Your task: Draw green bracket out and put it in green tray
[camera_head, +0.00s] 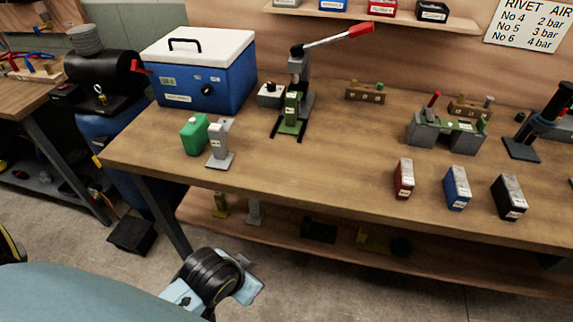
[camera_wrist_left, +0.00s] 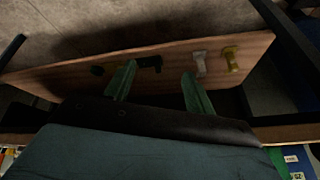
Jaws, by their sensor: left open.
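A green upright piece with a flat foot (camera_head: 290,112) stands at the press on the bench, much like the grey bracket (camera_head: 219,145) in shape; it may be the green bracket. I cannot make out a green tray. My left gripper (camera_head: 246,281) is low in front of the bench, well away from the press, and its fingers are hard to see in the head view. In the left wrist view its two fingers (camera_wrist_left: 158,88) are spread and empty, with the lower shelf beyond. My right gripper is not in view.
The bench (camera_head: 330,165) holds a blue cooler (camera_head: 205,75), a green can (camera_head: 195,134), a fixture (camera_head: 445,130) and red, blue and black blocks. A lower shelf (camera_head: 285,232) holds a yellow bracket (camera_wrist_left: 231,60), a grey bracket (camera_wrist_left: 200,63) and dark pieces. The bench edge overhangs it.

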